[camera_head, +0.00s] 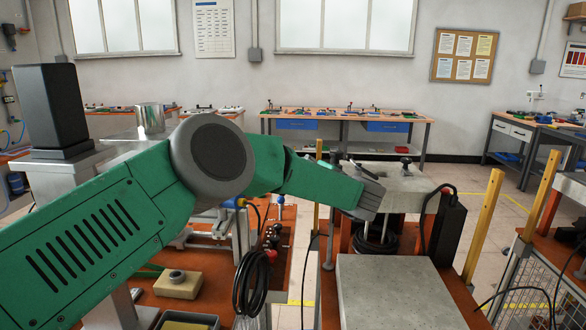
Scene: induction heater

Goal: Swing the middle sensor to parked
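My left arm comes in from the left and crosses the view. Its grey far end (371,199) is in front of a raised grey block (405,188) on the orange bench. The fingers cannot be made out there, so I cannot tell if the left gripper is open or shut, or if it touches anything. Small dark fittings (405,166) stand on top of the block. I cannot single out the middle sensor or its position; my arm covers part of this area. My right gripper is not in view.
A flat grey slab (395,292) lies in front of the block. A black box with a cable (447,232) is at its right. Yellow posts (484,225) rise at the right. Coiled black cable (250,285) hangs left of centre. A tan block (178,287) sits at lower left.

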